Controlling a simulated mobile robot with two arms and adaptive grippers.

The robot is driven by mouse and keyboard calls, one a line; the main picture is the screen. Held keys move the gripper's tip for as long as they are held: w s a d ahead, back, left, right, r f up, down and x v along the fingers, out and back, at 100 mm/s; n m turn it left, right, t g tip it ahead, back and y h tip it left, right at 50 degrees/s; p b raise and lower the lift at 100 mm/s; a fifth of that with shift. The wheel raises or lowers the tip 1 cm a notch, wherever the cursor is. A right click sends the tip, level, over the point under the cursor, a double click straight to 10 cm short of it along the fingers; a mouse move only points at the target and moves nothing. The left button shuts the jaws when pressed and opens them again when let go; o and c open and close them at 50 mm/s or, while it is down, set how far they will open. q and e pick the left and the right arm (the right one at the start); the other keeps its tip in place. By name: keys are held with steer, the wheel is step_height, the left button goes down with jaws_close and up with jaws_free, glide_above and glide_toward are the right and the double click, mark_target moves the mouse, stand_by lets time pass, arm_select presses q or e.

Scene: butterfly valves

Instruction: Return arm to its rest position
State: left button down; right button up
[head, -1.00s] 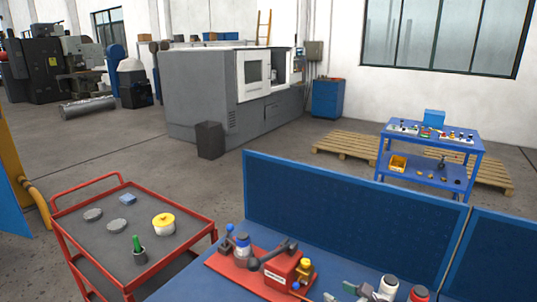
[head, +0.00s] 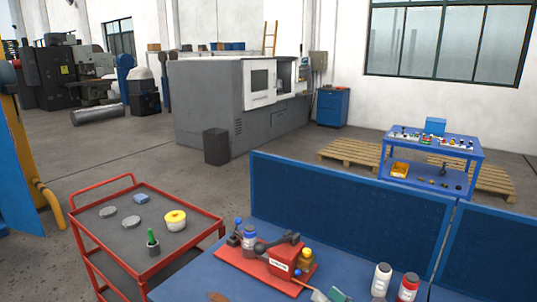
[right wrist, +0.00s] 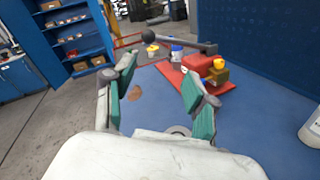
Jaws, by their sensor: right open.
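My right gripper (head: 328,296) shows only in part at the bottom edge of the head view, just in front of the red valve stand. In the right wrist view its two green-padded fingers (right wrist: 160,78) are spread apart with nothing between them. The red valve stand (head: 283,263) sits on the blue workbench (head: 205,277), with a dark lever on top and a yellow knob at its right. The stand also shows beyond the fingers in the right wrist view (right wrist: 207,88), apart from them. My left gripper is not in view.
A brown disc (head: 217,297) lies at the bench front. A blue panel (head: 345,208) rises behind the bench. A red cart (head: 130,236) stands left, holding a yellow-lidded tub (head: 175,220).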

steer(key=s+d+r+m+t+h, duration=0.45)
steer(key=r+m+t+h, duration=0.2)
steer(key=m, duration=0.85)
steer(key=s+d+f+m+g+h, duration=0.65)
steer(key=d+f+m+h, duration=0.25)
steer(key=m, duration=0.6)
steer(key=s+a+f+m+g+y, duration=0.3)
steer(key=s+f+g, duration=0.25)
steer(key=s, duration=0.35)
steer(key=s+a+f+m+g+y, duration=0.25)
steer(key=s+f+g, duration=0.3)
steer(key=s, duration=0.45)
step_height(320, 180, down, 31)
steer(key=s+a+g+b, duration=0.1)
steer(key=s+a+b, duration=0.1)
steer(key=b, duration=0.2)
arm_select(q)
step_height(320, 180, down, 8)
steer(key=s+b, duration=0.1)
steer(key=b, duration=0.3)
arm_select(e)
steer(key=s+d+f, duration=0.1)
steer(key=s+f, duration=0.7)
steer(key=f, duration=0.2)
steer(key=s+d+f+g, duration=0.1)
steer(key=s+d+f, duration=0.1)
steer(key=s+f, duration=0.6)
step_height(320, 180, down, 2)
steer(key=shift+s+d+f, duration=0.15)
steer(key=shift+s+d, duration=0.15)
